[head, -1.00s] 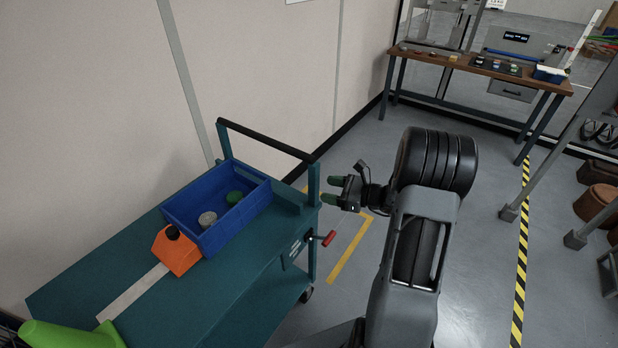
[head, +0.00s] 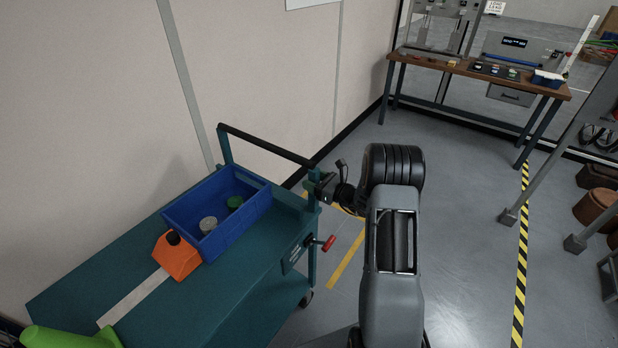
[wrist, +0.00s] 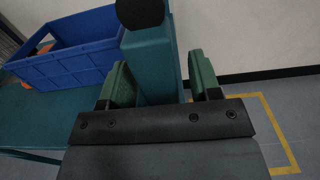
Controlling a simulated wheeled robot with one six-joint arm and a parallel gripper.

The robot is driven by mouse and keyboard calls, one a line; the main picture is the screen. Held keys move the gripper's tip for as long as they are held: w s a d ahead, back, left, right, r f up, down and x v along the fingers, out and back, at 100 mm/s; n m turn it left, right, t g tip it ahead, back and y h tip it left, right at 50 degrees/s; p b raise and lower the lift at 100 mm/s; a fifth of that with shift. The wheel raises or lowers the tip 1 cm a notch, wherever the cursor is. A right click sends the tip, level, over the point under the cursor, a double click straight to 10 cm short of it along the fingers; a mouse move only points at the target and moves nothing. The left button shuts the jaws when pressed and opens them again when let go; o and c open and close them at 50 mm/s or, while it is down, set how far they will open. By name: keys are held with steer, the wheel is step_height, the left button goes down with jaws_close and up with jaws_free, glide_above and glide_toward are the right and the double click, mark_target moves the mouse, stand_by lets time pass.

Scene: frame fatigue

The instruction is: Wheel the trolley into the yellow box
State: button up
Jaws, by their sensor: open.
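The teal trolley (head: 240,262) stands along the wall at the left of the head view. Its black push handle (head: 266,145) runs between two uprights at its far end. My gripper (head: 318,186) is open at the near upright, just below the bar. In the wrist view the teal upright (wrist: 151,62) stands between the two green fingers of my gripper (wrist: 161,80), with no clear grip on it. The yellow box is a floor outline (head: 345,262) beyond the trolley's handle end; my arm hides part of it. One corner also shows in the wrist view (wrist: 282,135).
A blue bin (head: 243,222) with small items, an orange block (head: 176,256) and a green object (head: 70,338) are on the trolley. A red-tipped lever (head: 328,243) sticks out from it. A workbench (head: 480,72) stands behind.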

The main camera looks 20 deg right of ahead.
steer(key=shift+x, duration=0.95)
jaws_close()
